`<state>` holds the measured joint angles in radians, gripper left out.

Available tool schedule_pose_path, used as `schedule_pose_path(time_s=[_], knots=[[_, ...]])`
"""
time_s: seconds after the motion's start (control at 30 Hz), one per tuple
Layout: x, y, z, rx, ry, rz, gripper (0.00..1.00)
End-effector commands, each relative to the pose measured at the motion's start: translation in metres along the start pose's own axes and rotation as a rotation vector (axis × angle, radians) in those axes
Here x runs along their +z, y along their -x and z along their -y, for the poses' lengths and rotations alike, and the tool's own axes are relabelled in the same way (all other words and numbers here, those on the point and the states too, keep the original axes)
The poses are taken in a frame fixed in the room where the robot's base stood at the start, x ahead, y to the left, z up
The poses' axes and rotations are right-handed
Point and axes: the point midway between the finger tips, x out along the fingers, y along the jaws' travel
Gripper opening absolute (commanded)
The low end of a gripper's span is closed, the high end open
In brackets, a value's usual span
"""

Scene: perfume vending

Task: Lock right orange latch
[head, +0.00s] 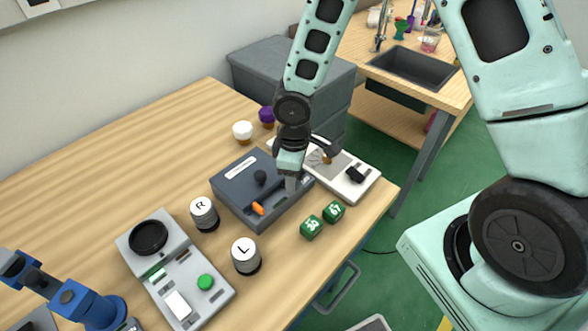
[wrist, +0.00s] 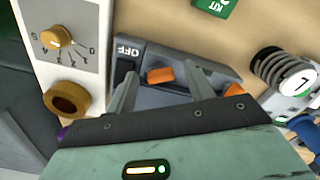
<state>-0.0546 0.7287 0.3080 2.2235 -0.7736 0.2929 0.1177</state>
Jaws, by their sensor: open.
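The dark grey box (head: 232,188) stands on the wooden table. One orange latch (head: 258,209) shows on its front in the head view. The wrist view shows two orange latches. The right orange latch (wrist: 160,74) is the one nearer the white dial device, beside an OFF label. The other latch (wrist: 233,90) is partly behind my right-hand finger and mount. My gripper (head: 291,184) points down at the right part of the box and hides the right latch in the head view. In the wrist view my gripper (wrist: 160,70) is open, its fingers on either side of the right latch, apart from it.
A white dial device (head: 352,175) stands close to the right of the box. Green dice-like blocks (head: 311,227) lie in front. Cylinders marked R (head: 204,213) and L (head: 246,256) stand to the left and front. A grey button device (head: 175,270) is farther left.

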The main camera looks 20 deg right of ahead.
Motion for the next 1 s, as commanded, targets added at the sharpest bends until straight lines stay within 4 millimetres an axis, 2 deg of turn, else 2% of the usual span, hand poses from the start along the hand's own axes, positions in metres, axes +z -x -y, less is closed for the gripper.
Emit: schedule_pose_path(time_s=[0.17, 0.27, 0.7, 0.9, 1.0], knots=[[-0.001, 0.014, -0.001, 0.002, -0.003, -0.003, 0.53], [-0.001, 0.032, -0.001, 0.003, -0.003, -0.004, 0.53], [0.000, 0.133, -0.002, 0.005, -0.003, -0.003, 0.53], [0.000, 0.163, -0.001, 0.003, -0.001, -0.002, 0.53], [0.000, 0.170, -0.001, 0.001, -0.001, -0.001, 0.53]])
